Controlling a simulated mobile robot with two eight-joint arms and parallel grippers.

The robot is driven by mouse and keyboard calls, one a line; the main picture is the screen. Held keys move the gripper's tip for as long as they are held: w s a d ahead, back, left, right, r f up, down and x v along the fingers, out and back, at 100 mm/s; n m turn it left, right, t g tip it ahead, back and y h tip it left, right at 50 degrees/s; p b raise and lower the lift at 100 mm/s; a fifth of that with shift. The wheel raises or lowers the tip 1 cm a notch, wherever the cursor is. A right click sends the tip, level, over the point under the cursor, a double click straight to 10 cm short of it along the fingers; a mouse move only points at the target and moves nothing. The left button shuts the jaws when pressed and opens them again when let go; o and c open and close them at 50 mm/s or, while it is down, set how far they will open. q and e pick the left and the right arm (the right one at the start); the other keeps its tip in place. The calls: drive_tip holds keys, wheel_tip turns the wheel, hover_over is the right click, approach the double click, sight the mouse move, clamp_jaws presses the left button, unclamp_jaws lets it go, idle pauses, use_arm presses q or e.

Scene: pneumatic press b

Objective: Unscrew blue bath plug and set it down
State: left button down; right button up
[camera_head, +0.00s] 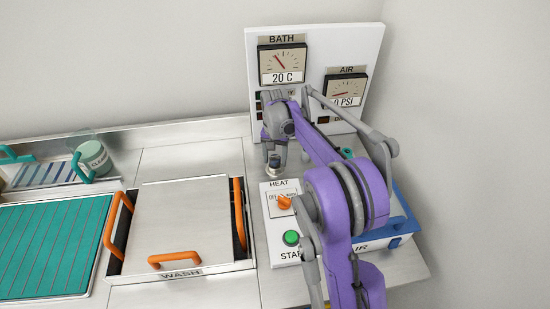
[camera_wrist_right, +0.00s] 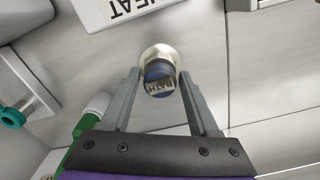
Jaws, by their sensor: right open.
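The blue bath plug (camera_wrist_right: 160,83) is in the middle of the right wrist view, with the word BATH on its face. It sits in a round metal fitting (camera_wrist_right: 159,54) on the steel counter. My right gripper (camera_wrist_right: 157,72) is open, with one finger on each side of the plug. I cannot tell whether the fingers touch it. In the head view the plug (camera_head: 274,160) shows small and dark below my right gripper (camera_head: 274,146), behind the HEAT box. My left gripper is not in view.
The HEAT box (camera_head: 270,217) with an orange knob (camera_head: 284,202) and green button (camera_head: 291,238) stands in front of the plug. The gauge panel (camera_head: 313,38) stands behind. A wash lid (camera_head: 180,222) with orange handles lies left. Bare counter (camera_head: 200,158) lies behind the lid.

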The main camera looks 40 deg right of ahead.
drive_tip(key=m, duration=0.4)
drive_tip(key=shift+m, duration=0.3)
drive_tip(key=c, duration=0.8)
drive_tip(key=shift+o, duration=0.2)
drive_tip(key=n, duration=0.5)
drive_tip(key=shift+n, duration=0.4)
drive_tip(key=n, duration=0.6)
drive_tip(key=o, duration=0.8)
drive_tip(key=shift+c, duration=0.2)
